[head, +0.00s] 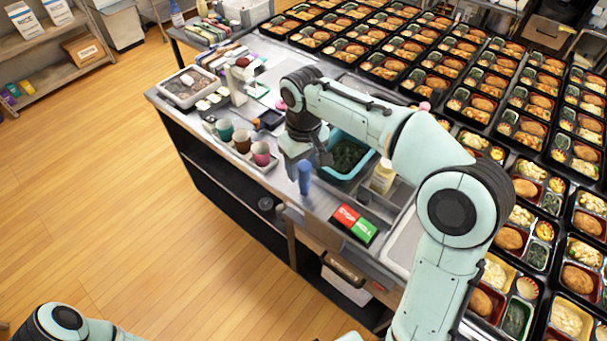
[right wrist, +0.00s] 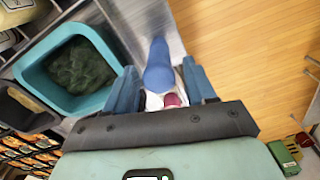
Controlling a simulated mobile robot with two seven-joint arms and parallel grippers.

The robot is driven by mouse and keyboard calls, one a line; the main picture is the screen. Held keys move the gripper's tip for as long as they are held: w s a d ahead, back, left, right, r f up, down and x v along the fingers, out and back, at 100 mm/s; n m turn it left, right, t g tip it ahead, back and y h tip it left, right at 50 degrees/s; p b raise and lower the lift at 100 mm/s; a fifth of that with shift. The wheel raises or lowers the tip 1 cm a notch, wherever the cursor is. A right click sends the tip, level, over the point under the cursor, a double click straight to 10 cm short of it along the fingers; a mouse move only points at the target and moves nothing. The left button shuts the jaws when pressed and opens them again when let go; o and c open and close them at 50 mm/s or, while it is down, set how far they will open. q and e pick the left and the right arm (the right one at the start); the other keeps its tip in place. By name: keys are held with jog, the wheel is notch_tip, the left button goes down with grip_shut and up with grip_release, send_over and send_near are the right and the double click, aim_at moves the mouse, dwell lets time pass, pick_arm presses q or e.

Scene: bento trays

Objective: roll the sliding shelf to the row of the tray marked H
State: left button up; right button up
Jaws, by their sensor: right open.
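The sliding shelf (head: 283,188) is a long steel-topped unit with dark open sides, standing in front of the rows of bento trays (head: 395,68). A red and green STOP/ROLL panel (head: 353,224) lies on its near end. An upright blue post (head: 304,177) stands on the top close to that panel. My right gripper (head: 306,160) is above the shelf at the post, open. In the right wrist view the blue post (right wrist: 160,64) shows between the spread blue fingers, and I cannot tell whether they touch it. No H mark is readable. My left gripper is out of view.
A teal bin of dark greens (head: 348,157) sits beside the right gripper. Several cups (head: 242,141) and a grey tray (head: 190,87) stand farther along the shelf top. Wooden floor (head: 130,200) is clear on the left.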

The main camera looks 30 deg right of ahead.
jog(key=shift+f, duration=1.6)
grip_shut()
